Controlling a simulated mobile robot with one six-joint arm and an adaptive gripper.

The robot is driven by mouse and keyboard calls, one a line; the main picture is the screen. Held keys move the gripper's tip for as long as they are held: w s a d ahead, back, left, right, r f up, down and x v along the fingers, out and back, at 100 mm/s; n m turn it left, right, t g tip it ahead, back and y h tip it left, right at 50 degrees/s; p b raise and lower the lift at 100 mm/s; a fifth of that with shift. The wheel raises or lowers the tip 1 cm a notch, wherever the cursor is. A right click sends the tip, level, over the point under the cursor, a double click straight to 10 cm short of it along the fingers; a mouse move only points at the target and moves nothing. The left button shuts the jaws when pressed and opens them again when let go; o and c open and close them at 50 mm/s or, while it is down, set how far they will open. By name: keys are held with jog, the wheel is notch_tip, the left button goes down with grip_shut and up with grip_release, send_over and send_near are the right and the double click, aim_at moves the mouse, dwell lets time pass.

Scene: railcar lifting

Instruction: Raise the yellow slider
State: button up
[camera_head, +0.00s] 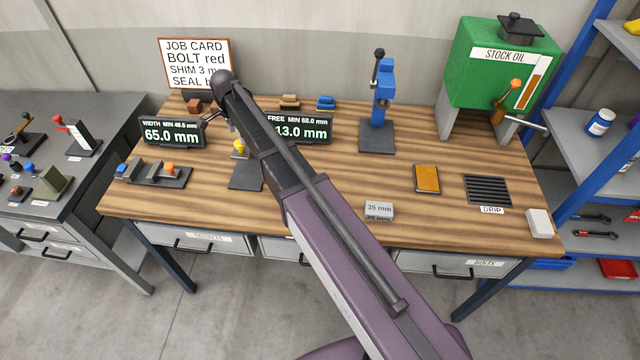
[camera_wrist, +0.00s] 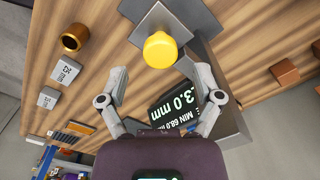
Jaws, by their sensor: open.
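The yellow slider's round knob (camera_head: 240,148) stands over a dark base plate (camera_head: 246,175) on the wooden bench, left of my arm. My arm partly covers this stand in the head view. In the wrist view the yellow knob (camera_wrist: 160,50) shows from above, just beyond the fingertips and between their lines. My gripper (camera_wrist: 161,76) is open and empty, with one finger on each side. It also shows in the head view (camera_head: 222,106), above the bench behind the knob. The display (camera_head: 300,129) reads 13.0 mm, with FREE MIN 68.0 mm above it.
A second display (camera_head: 172,132) reads 65.0 mm, behind a dark fixture (camera_head: 155,174) with blue and orange knobs. A blue press (camera_head: 383,90) and a green oil tank (camera_head: 500,65) stand to the right.

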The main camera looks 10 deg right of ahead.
jog(key=shift+r+p, duration=3.75)
jog(key=shift+r, duration=0.3)
jog(key=s+d+f+n+b, duration=0.5)
jog(key=s+d+f+b, duration=0.2)
jog(key=s+d, duration=0.3)
jog(key=s+d+f+n+b, duration=0.6)
jog(key=s+d+f+b, duration=0.1)
jog(key=s+d, duration=0.4)
jog(key=shift+s+f+b, duration=0.25)
jog(key=shift+s+b, duration=0.05)
jog(key=shift+s, duration=0.4)
jog(key=shift+r, duration=0.1)
jog(key=w+a+r+m+p, duration=0.5)
jog(key=w+a+r+p, duration=0.3)
jog(key=w+a, duration=0.2)
jog(key=w+a+r+m+p, duration=0.6)
jog(key=w+a+r+p, duration=0.2)
jog(key=w+a, duration=0.3)
jog(key=shift+w+r+p, duration=0.3)
jog(key=shift+w+p, duration=0.1)
jog(key=shift+w, duration=0.3)
jog(key=shift+f, duration=0.15)
